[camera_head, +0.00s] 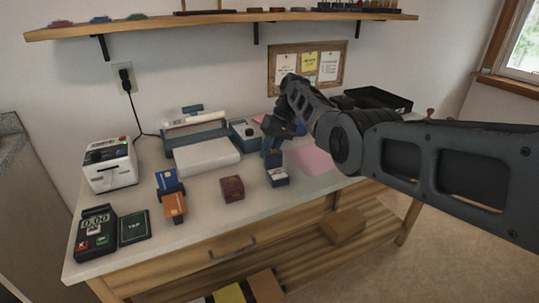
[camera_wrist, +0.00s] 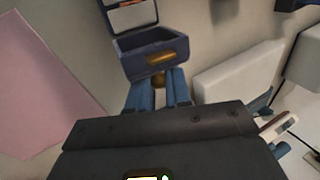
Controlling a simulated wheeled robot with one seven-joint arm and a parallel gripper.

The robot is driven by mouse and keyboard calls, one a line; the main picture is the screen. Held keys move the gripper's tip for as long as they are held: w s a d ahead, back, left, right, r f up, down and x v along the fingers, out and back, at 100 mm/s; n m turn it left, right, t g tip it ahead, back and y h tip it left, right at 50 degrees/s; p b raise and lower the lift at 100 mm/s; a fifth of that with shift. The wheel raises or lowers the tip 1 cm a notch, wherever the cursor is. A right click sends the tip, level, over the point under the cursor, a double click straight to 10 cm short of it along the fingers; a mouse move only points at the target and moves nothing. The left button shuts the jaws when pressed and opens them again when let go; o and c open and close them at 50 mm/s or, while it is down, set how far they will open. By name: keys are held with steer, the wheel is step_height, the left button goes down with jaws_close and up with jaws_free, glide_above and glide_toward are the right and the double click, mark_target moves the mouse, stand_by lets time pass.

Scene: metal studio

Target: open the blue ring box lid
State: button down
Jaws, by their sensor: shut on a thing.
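The blue ring box (camera_head: 277,180) stands on the table, right of the maroon box, with a pale patch on its upper part. In the wrist view the ring box (camera_wrist: 130,46) shows two dark blue parts, one with a pale panel, just beyond my fingertips. My gripper (camera_head: 272,157) reaches down to the box from behind. In the wrist view my gripper (camera_wrist: 158,92) has its two blue fingers close together on a small gold-coloured knob (camera_wrist: 158,80) at the box's edge. My fingers partly hide the knob. I cannot tell the lid's exact angle.
A maroon box (camera_head: 232,188) and an orange-and-blue card stand (camera_head: 172,204) are left of the ring box. A pink sheet (camera_head: 312,160) lies to the right. A white printer (camera_head: 108,164) and a card terminal (camera_head: 95,232) are farther left.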

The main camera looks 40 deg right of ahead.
steer(key=shift+f, duration=0.15)
steer(key=c, duration=1.2)
jaws_free()
steer(key=shift+o, duration=0.2)
steer(key=v, duration=0.8)
